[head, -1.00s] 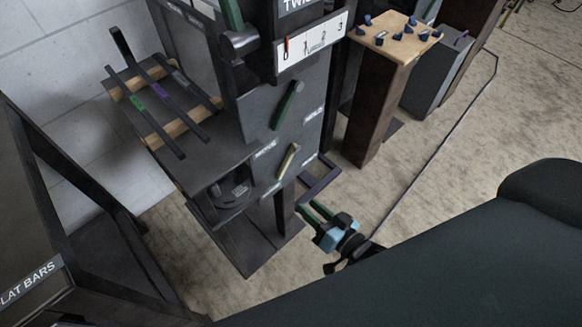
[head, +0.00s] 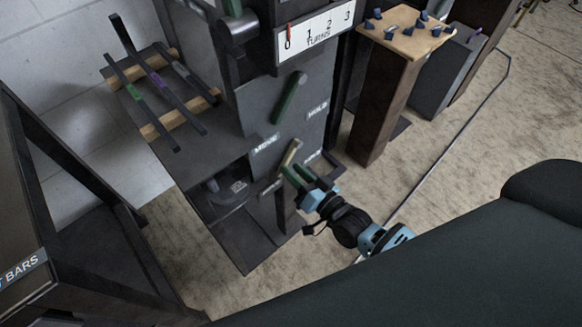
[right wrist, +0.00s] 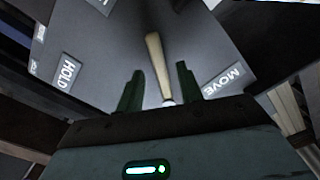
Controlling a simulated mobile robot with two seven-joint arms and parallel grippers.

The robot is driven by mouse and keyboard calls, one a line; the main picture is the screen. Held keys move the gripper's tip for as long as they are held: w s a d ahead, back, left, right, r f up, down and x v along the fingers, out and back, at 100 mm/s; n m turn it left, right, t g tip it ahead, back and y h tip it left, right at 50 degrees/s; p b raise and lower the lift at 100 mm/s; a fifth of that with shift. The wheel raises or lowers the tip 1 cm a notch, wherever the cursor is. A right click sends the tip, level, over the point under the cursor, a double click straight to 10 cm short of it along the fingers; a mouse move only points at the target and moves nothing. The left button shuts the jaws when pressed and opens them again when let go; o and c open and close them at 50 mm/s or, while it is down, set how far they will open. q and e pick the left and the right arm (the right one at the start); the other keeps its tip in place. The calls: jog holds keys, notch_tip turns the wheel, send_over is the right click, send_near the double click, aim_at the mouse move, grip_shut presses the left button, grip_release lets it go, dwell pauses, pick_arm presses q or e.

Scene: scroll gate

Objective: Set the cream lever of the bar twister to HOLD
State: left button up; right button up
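The cream lever (head: 291,151) is on the dark front panel of the bar twister (head: 247,110), below a green lever (head: 288,98). It leans up to the right in the head view. In the right wrist view the cream lever (right wrist: 157,62) stands between my right gripper's two green fingers, with a visible gap on each side. A HOLD label (right wrist: 67,72) is to its left there and a MOVE label (right wrist: 223,82) to its right. My right gripper (head: 291,172) is open at the lever's lower part, which it partly hides. My left gripper is not in view.
A rack with several flat bars (head: 155,85) is left of the panel. A turns scale (head: 318,33) is above. A wooden-topped stand (head: 403,45) with blue pegs is at the right. A dark frame labelled BARS (head: 25,268) is at lower left. The floor at right is mostly clear.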

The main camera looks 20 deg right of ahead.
jog(key=shift+x, duration=0.95)
jog(key=shift+c, duration=0.2)
grip_shut()
